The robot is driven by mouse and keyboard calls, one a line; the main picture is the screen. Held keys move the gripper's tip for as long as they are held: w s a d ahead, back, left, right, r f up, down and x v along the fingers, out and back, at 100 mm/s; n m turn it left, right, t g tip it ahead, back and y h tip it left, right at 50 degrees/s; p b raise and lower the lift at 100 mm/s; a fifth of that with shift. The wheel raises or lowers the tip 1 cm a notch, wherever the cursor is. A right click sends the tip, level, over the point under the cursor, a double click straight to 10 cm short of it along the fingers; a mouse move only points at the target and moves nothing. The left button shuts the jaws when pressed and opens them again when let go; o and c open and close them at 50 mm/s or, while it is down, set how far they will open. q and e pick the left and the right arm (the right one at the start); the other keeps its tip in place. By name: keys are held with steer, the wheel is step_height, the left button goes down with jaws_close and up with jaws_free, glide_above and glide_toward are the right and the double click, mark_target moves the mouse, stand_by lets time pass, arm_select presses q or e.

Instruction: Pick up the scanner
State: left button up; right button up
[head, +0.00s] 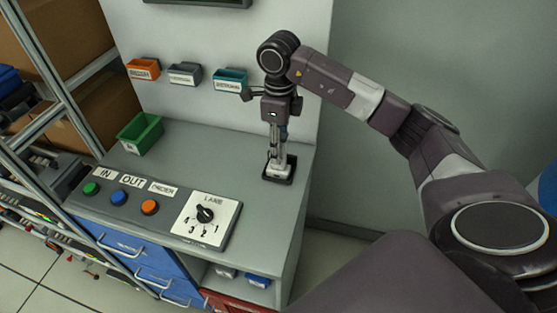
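The scanner (281,162) appears as a small pale grey and dark shape at the back right of the grey bench. It stands in a small black holder (278,179). My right gripper (279,150) points straight down over it, its narrow fingers reaching the scanner's upper part. The fingers and the scanner overlap in the head view, so I cannot tell whether the fingers are closed on it. My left gripper is out of view.
A control panel with buttons and a lane dial (205,213) lies on the bench's front left. A green bin (140,133) stands at the back left. Small orange, grey and teal bins (230,80) hang on the wall panel. A shelf rack stands left.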

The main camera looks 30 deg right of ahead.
mark_target(283, 171)
steer(key=shift+f, duration=1.2)
jaws_close()
steer(key=shift+r, duration=0.1)
